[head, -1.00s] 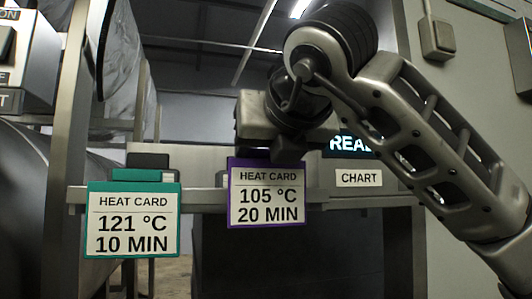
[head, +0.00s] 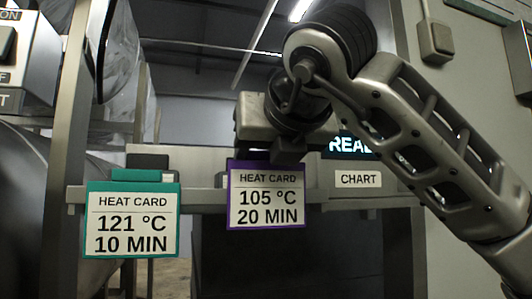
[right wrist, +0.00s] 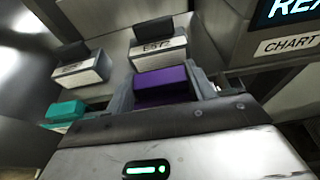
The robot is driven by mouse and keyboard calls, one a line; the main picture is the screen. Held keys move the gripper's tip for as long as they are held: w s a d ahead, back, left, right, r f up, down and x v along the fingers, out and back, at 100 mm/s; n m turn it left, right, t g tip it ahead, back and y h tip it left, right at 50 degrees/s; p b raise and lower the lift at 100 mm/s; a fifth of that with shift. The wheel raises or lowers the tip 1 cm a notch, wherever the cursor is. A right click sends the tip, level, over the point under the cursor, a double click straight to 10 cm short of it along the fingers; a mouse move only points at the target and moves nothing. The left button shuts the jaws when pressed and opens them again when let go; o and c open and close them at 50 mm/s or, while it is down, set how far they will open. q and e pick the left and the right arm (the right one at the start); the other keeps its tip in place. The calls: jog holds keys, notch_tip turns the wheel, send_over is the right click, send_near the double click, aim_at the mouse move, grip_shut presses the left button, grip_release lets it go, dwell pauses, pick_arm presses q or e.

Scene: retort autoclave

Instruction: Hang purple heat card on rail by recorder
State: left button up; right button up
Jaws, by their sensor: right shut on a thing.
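The purple heat card (head: 266,196), reading 105 °C 20 MIN, hangs upright in front of the rail (head: 205,197) in the head view. My right gripper (head: 284,155) is shut on its top, above and behind the card face. In the right wrist view the card's purple top (right wrist: 164,85) shows just past the gripper body. Whether the card's hook rests on the rail is hidden. The recorder, with a lit display (head: 350,147) and a CHART label (head: 358,179), is right of the card, partly behind my arm. My left gripper is not in view.
A teal heat card (head: 132,220), reading 121 °C 10 MIN, hangs on the rail to the left. Two labelled blocks with dark tops, a left one (right wrist: 82,70) and a right one (right wrist: 158,52), stand behind the rail. A gap of bare rail separates the cards.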

aim_at(269, 172)
jog(key=shift+f, duration=0.35)
jog(key=shift+f+b, duration=0.55)
jog(key=shift+b, duration=0.25)
jog(key=shift+f+b, duration=0.55)
jog(key=shift+b, duration=0.05)
jog(key=o, duration=1)
jog(key=shift+o, duration=0.2)
